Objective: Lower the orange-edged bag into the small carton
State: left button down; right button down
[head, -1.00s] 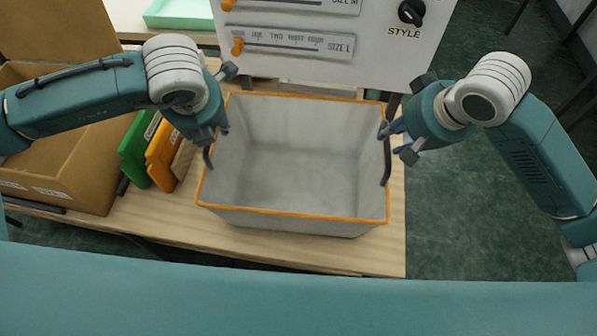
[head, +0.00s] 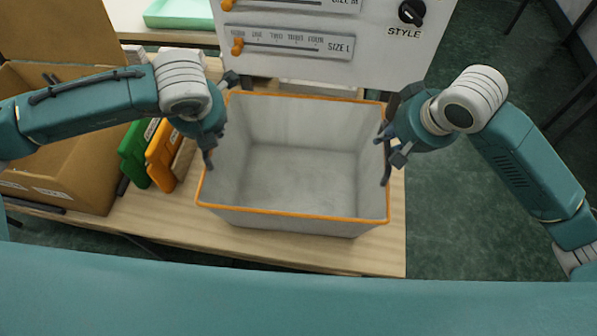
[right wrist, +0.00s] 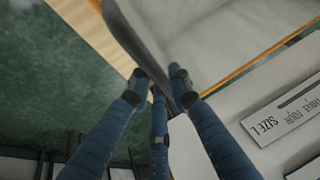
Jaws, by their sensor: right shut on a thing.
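The orange-edged bag (head: 300,180) is a grey, open-topped, empty bag on the wooden table, in the middle of the head view. My right gripper (head: 390,142) is at its right side, shut on the dark handle strap (right wrist: 150,40), which runs between the fingers in the right wrist view. My left gripper (head: 214,132) is at the bag's left side by the other dark strap; its fingers are partly hidden, so its grip is unclear. A brown open carton (head: 75,185) stands at the left, partly behind my left arm; I cannot tell if it is the small one.
A green item (head: 136,155) and an orange item (head: 163,155) stand between carton and bag. A white machine panel (head: 370,50) with sliders and a knob rises close behind the bag. The table's front edge is just before the bag. Green floor lies open at right.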

pick_arm(q)
jog(key=shift+r, duration=0.1)
pick_arm(e)
jog(key=shift+r, duration=0.15)
